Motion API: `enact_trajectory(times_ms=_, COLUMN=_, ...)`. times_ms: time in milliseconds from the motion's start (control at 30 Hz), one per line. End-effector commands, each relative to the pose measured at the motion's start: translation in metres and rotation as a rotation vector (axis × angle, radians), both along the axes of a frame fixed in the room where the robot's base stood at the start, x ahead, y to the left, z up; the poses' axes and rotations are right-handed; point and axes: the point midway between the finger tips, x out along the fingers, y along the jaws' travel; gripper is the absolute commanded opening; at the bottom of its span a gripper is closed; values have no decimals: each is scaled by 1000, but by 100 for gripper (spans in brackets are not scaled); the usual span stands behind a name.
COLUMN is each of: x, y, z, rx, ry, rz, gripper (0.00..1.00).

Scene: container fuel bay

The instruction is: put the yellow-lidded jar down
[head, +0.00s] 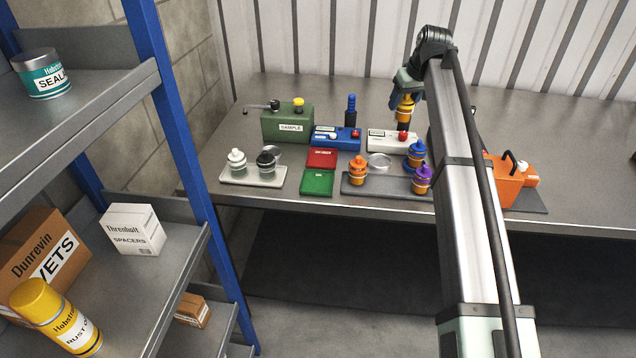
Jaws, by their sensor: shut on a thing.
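My gripper (404,92) is over the back of the bench, right of centre, and is shut on the yellow-lidded jar (405,106). The jar looks upright, and the fingers partly hide its top. A dark shape shows right under the jar; I cannot tell whether it is part of the jar or a separate thing. I cannot tell whether the jar touches anything below.
A green sample box (287,123), red and green blocks and a pale tray (253,175) are left. An orange case (508,182) is right.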

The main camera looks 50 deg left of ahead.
Motion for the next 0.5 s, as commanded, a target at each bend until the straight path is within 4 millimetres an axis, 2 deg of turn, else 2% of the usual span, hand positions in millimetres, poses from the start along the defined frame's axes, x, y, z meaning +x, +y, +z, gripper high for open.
enact_trajectory(times_ms=33, x=-27, y=5, z=-2, rx=1, ry=0, rz=21, gripper=16)
enact_trajectory(times_ms=100, x=-57, y=13, z=-4, rx=1, ry=0, rz=44, gripper=16)
enact_trajectory(times_ms=400, x=-183, y=36, z=-13, rx=1, ry=-1, rz=145, gripper=16)
enact_trajectory(times_ms=500, x=-217, y=39, z=-16, rx=0, ry=-2, rz=174, gripper=16)
